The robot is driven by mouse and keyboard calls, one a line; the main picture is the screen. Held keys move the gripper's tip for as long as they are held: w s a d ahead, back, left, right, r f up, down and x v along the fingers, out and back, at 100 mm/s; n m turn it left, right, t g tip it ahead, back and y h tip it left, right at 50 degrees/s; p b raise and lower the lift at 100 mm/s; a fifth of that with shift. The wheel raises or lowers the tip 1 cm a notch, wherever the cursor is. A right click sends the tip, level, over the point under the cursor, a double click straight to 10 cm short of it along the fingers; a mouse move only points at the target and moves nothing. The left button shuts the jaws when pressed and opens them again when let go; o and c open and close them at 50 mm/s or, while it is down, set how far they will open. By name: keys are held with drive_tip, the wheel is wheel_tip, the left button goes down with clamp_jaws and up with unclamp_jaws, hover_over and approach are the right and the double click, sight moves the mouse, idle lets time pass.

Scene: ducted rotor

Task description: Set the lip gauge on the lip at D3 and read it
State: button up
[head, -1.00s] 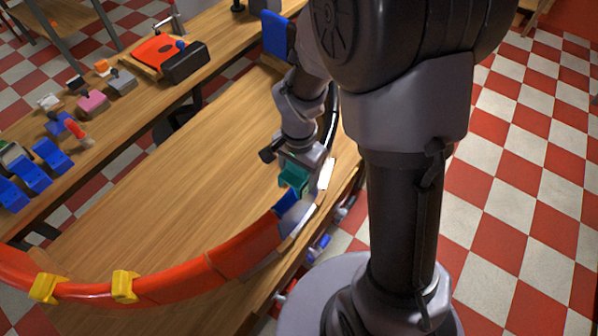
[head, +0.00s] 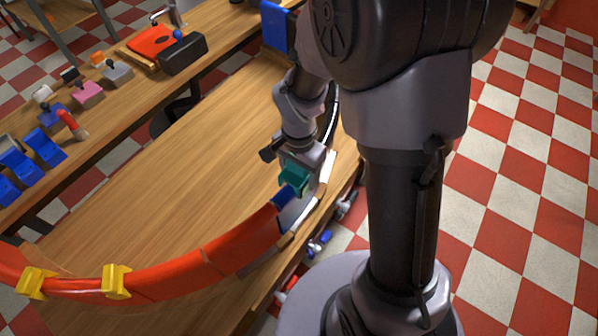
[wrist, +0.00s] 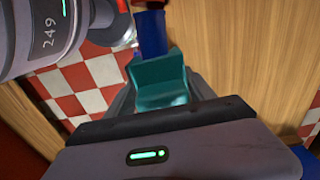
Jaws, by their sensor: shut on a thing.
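The teal gauge block (head: 292,181), which I take for the lip gauge, hangs at the end of my arm. It also shows in the wrist view (wrist: 160,82), with an angled, stepped shape. My gripper (head: 298,163) is shut on it. Just below the gauge in the head view is a blue section (head: 284,197) at the end of the curved red duct ring (head: 220,250). The blue section shows right beyond the gauge in the wrist view (wrist: 152,35). I cannot tell whether gauge and ring touch. No D3 mark or reading is legible.
Two yellow clips (head: 116,281) sit on the ring at lower left. A side bench (head: 100,125) holds blue blocks (head: 44,148), a red-tipped piece (head: 71,124) and an orange tray (head: 152,47). The wooden table (head: 170,190) inside the ring is mostly bare.

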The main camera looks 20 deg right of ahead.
drive_tip(key=shift+f, duration=0.15)
drive_tip(key=o, duration=1.6)
drive_tip(key=shift+c, duration=0.2)
wheel_tip(320, 180, up, 18)
drive_tip(key=p, duration=0.6)
drive_tip(key=shift+f, duration=0.25)
drive_tip(key=s+a+r+n+t+y+b, duration=0.1)
drive_tip(key=s+a+n+t+b, duration=0.1)
drive_tip(key=s, duration=0.4)
drive_tip(key=s+a+n+t+y+b, duration=0.1)
drive_tip(key=s+a+n+t+b, duration=0.1)
drive_tip(key=s+b, duration=0.5)
drive_tip(key=shift+r+n+t, duration=0.35)
drive_tip(key=shift+n+t, duration=0.55)
drive_tip(key=shift+n, duration=0.3)
